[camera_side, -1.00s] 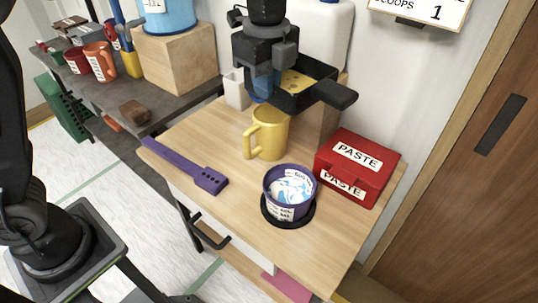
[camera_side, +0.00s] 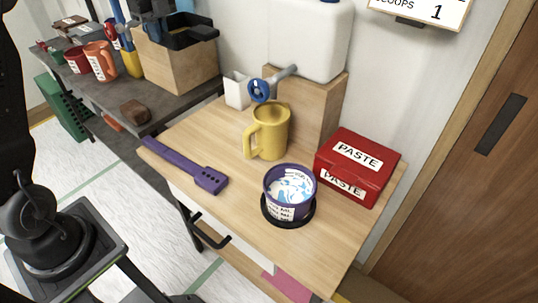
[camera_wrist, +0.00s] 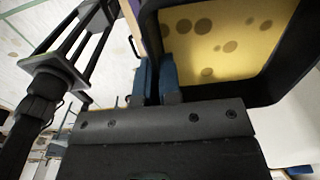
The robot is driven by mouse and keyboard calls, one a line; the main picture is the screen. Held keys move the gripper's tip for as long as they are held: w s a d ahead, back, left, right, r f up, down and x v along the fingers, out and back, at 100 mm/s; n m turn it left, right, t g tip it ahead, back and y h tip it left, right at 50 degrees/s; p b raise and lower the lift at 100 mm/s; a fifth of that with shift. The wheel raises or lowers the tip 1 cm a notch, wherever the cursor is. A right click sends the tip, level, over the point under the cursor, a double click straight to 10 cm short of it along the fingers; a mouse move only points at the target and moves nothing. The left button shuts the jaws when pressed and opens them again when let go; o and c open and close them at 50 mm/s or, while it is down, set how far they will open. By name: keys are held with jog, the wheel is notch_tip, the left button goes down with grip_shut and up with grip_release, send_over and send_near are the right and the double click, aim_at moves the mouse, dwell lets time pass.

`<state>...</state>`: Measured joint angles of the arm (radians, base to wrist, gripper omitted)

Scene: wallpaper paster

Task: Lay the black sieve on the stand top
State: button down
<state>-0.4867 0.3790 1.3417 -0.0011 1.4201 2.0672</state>
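The black sieve (camera_side: 203,34) is a square dark frame at the top of the side view. In the wrist view its yellow, spotted inside (camera_wrist: 225,40) fills the upper right. My gripper (camera_wrist: 157,80) has blue fingers closed on the sieve's near edge; the exact grip is partly hidden. In the side view the sieve and gripper overlap the top of the left wooden block (camera_side: 182,72). I cannot tell whether the sieve touches it. A second wooden block (camera_side: 318,112) carries a white tank (camera_side: 315,38). I cannot tell which block is the stand.
On the wooden table stand a yellow mug (camera_side: 270,130), a purple tub (camera_side: 290,190) on a black disc, a red PASTE box (camera_side: 357,168) and a purple tool (camera_side: 187,166). A blue-handled tap (camera_side: 259,90) juts above the mug. Mugs (camera_side: 100,60) crowd the dark left bench.

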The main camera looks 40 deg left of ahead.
jog(key=s+a, duration=0.1)
jog(key=a, duration=0.2)
send_over(214, 137)
notch_tip(214, 137, down, 28)
jog(key=shift+w+f, duration=0.1)
jog(key=shift+f, duration=0.15)
jog(key=shift+a+f, duration=0.1)
jog(key=shift+f, duration=1.75)
jog(key=shift+f, duration=0.15)
jog(key=c, duration=1.3)
grip_release()
